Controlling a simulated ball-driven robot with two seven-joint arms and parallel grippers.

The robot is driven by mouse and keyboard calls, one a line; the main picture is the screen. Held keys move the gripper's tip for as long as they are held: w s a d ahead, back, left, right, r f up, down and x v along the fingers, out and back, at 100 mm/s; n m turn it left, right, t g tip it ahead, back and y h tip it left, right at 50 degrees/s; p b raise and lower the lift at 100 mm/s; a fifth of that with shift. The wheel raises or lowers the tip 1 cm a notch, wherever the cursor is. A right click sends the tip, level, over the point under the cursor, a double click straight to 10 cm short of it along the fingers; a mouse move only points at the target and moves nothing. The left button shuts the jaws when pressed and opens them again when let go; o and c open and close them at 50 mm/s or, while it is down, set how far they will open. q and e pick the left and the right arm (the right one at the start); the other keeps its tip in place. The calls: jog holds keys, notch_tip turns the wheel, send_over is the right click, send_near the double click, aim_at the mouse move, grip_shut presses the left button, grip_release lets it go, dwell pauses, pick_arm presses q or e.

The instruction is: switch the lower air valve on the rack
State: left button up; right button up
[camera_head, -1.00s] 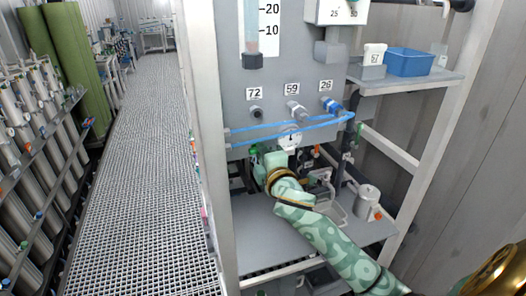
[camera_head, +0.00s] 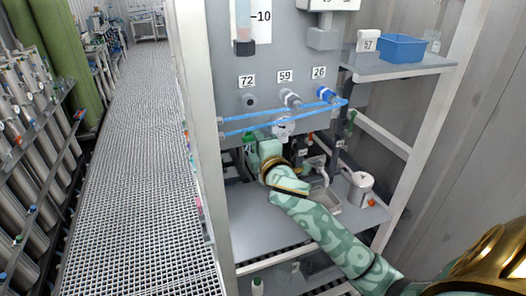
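The rack (camera_head: 203,150) has a grey panel with ports labelled 72, 59 and 26, and blue tubing (camera_head: 262,123) runs across its lower part. Below the panel edge is a small green part (camera_head: 249,138), which may be the lower air valve; I cannot tell for sure. My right gripper (camera_head: 257,143) is beside this green part, under the panel. Its mint-green body hides the fingers, so I cannot see whether it is open or touching. My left gripper is not in view.
A grey shelf (camera_head: 395,70) at the right holds a blue bin (camera_head: 403,48). A metal canister (camera_head: 360,187) stands on the lower rack shelf (camera_head: 250,232), right of my arm. Fittings crowd behind my wrist. The grated walkway (camera_head: 135,160) at left is clear.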

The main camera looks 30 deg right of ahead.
jog(key=v, duration=1.6)
jog(key=shift+b, duration=0.4)
jog(key=shift+d, duration=0.1)
